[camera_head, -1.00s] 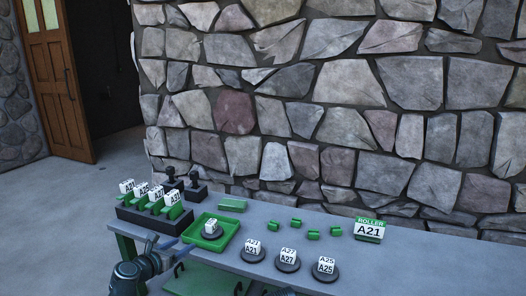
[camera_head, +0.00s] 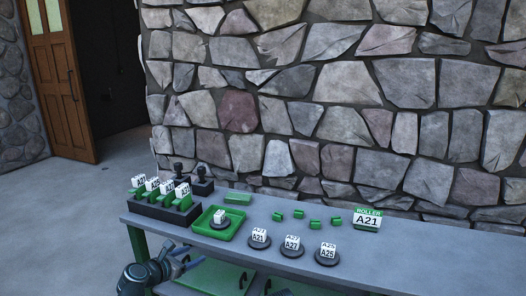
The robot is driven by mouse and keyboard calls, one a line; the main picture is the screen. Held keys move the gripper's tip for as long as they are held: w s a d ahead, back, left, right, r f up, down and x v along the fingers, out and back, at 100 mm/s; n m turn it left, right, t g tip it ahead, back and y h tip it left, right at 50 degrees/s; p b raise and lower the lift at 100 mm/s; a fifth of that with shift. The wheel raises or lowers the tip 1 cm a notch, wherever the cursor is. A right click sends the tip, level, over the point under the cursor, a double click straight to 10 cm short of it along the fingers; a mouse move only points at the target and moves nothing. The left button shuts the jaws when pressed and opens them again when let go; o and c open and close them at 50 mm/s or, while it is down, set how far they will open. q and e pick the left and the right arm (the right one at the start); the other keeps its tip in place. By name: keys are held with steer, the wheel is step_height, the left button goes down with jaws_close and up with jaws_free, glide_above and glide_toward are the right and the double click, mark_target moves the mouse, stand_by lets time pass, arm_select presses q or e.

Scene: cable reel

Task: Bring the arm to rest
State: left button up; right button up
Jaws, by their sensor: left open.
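My left gripper (camera_head: 187,263) is open and empty, low in front of the table's front edge. My left arm comes in from the bottom left. The grey table (camera_head: 300,258) runs along the stone wall. My right gripper does not show.
A dark rack (camera_head: 155,209) with several labelled green pieces is at the table's left end, with two black-knobbed items (camera_head: 200,186) behind. Blocks A21 (camera_head: 259,236), A27 (camera_head: 292,243) and A25 (camera_head: 328,251) stand on dark discs.

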arm_select(q)
steer(key=s+d+f+m+g, duration=0.4)
steer(key=s+d+f+m, duration=0.15)
steer(key=d+m, duration=0.3)
steer(key=s+d+f+m+g, duration=0.45)
steer(key=s+d+m, duration=0.2)
steer(key=m, duration=0.25)
steer(key=s+d+f+m+g+y, duration=0.1)
steer(key=s+f+m+g+y, duration=0.1)
steer(key=s+m+y, duration=0.35)
steer(key=s+d+f+m+g+y, duration=0.1)
steer(key=s+f+m+g+y, duration=0.1)
steer(key=s+m, duration=0.6)
step_height(320, 180, up, 18)
steer(key=m+p, duration=0.1)
steer(key=p, duration=1.7)
steer(key=shift+w+a+r, duration=0.2)
steer(key=shift+w+r, duration=0.05)
steer(key=shift+w, duration=0.1)
